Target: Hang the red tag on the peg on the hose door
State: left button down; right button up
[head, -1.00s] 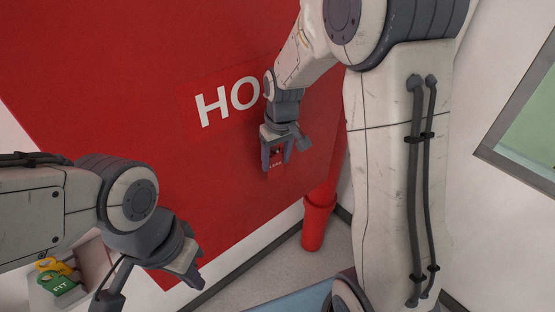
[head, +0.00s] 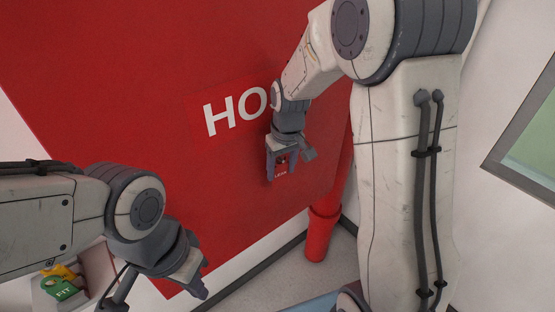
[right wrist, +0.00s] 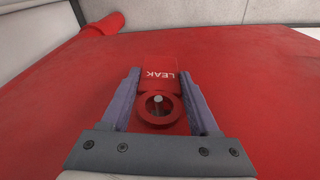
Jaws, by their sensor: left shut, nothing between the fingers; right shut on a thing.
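The red tag (right wrist: 160,78), lettered LEAK, is between the fingers of my right gripper (right wrist: 163,90), which is shut on it. The tag's ring end lies towards the palm, and a small pale peg (right wrist: 158,99) shows inside the ring's hole. I cannot tell how far the peg reaches through. In the head view the right gripper (head: 282,172) and tag (head: 281,174) are in front of the red hose door (head: 120,80), below its white lettering. My left gripper (head: 201,284) is shut and empty, low and left, away from the tag.
A red pipe (head: 319,236) stands right of the door near the floor. A tray (head: 99,262) at the lower left holds a green FIT tag (head: 64,288) and a yellow one (head: 66,271). A window (head: 525,150) is at the far right.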

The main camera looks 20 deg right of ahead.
jog(key=shift+w, duration=0.1)
jog(key=o, duration=1.4)
jog(key=shift+r, duration=0.1)
jog(key=shift+a+r+p, duration=0.2)
jog(key=shift+r+p, duration=4.8)
jog(key=shift+r, duration=2.5)
jog(key=s+d, duration=0.2)
jog(key=s, duration=0.5)
jog(key=shift+s+d+b, duration=0.35)
jog(key=shift+b, duration=0.1)
